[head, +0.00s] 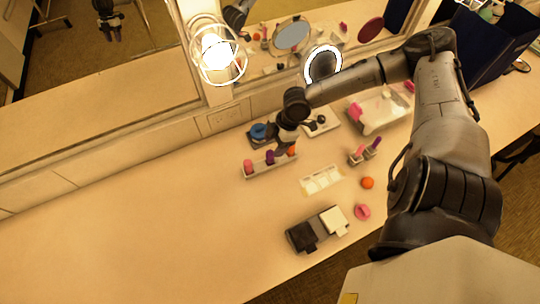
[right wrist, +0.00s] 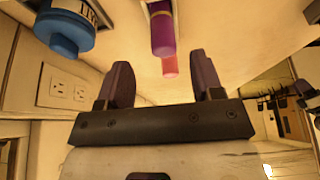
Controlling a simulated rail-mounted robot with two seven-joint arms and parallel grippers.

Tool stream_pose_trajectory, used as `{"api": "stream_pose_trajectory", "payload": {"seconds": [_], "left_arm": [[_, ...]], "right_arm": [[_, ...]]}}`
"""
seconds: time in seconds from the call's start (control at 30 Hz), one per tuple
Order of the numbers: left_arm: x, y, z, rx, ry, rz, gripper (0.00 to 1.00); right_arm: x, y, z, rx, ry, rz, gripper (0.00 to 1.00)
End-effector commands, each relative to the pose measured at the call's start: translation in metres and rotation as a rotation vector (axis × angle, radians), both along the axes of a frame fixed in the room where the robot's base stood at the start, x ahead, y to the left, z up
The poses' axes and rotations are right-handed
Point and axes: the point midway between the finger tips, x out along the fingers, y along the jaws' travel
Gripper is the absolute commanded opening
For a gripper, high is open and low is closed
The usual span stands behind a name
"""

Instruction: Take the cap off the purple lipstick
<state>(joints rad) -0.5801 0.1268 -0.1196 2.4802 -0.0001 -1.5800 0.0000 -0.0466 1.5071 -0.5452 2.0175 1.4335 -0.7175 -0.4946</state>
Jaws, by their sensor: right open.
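The purple lipstick (head: 270,157) stands in a pale rack (head: 262,173), between a pink one (head: 248,166) and an orange one (head: 292,152). My right gripper (head: 283,148) is just above the rack, beside the purple lipstick. In the right wrist view, my right gripper (right wrist: 163,80) is open with nothing between its fingers. The purple lipstick (right wrist: 162,34) shows ahead of the gap, apart from both fingers, with a pink lipstick (right wrist: 170,67) beyond it. I cannot tell the exact distance. My left gripper is not in view.
A blue-topped item (head: 259,131) stands behind the rack; it is close in the right wrist view (right wrist: 64,30). A pink and a purple-topped item (head: 373,145) stand to the right, near an orange ball (head: 367,183). The counter's left side is clear.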

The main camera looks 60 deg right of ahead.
Motion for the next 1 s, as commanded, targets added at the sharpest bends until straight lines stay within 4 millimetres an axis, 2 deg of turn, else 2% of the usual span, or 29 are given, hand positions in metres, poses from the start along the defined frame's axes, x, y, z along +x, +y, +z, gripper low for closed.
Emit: {"api": "stream_pose_trajectory", "payload": {"seconds": [0.17, 0.5, 0.87, 1.0], "left_arm": [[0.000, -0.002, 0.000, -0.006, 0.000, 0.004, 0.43], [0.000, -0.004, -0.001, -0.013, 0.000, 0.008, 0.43], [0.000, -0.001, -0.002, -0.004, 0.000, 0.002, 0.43], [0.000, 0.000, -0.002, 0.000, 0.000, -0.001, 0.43]], "right_arm": [[0.001, 0.004, -0.010, 0.003, 0.000, 0.001, 0.61], [0.007, 0.017, -0.044, 0.002, -0.001, 0.000, 0.61], [0.008, 0.019, -0.049, -0.001, 0.000, 0.002, 0.61], [0.008, 0.019, -0.049, -0.001, 0.000, 0.002, 0.49]]}}
